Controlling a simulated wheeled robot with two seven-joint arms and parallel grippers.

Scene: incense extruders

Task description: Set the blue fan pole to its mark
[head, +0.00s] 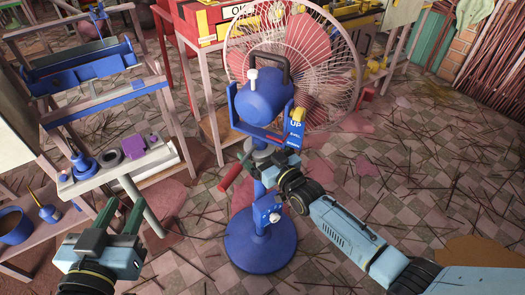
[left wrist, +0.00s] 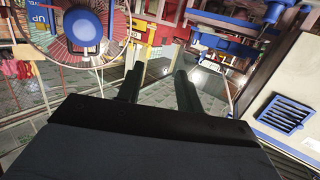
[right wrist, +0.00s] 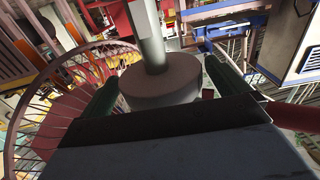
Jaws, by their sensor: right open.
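The blue pedestal fan stands upright, with a round blue base (head: 260,240), a blue lower pole bearing a small clamp knob (head: 268,214), and a blue motor head (head: 264,98). My right gripper (head: 262,168) is at the pole just below the fan head. In the right wrist view its green fingers stand apart on either side of a grey round collar (right wrist: 160,85), with a pale metal rod (right wrist: 147,35) beyond it. I cannot tell whether they touch it. My left gripper (head: 124,226) is open and empty at the lower left, away from the fan. I see no clear pole mark.
A bench (head: 120,170) with blue and purple parts stands left of the fan. A red handle (head: 231,178) sticks out beside the pole. The wire fan cage (head: 345,60) spreads behind the head. Sticks litter the tiled floor; a red-topped table (head: 205,20) is behind.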

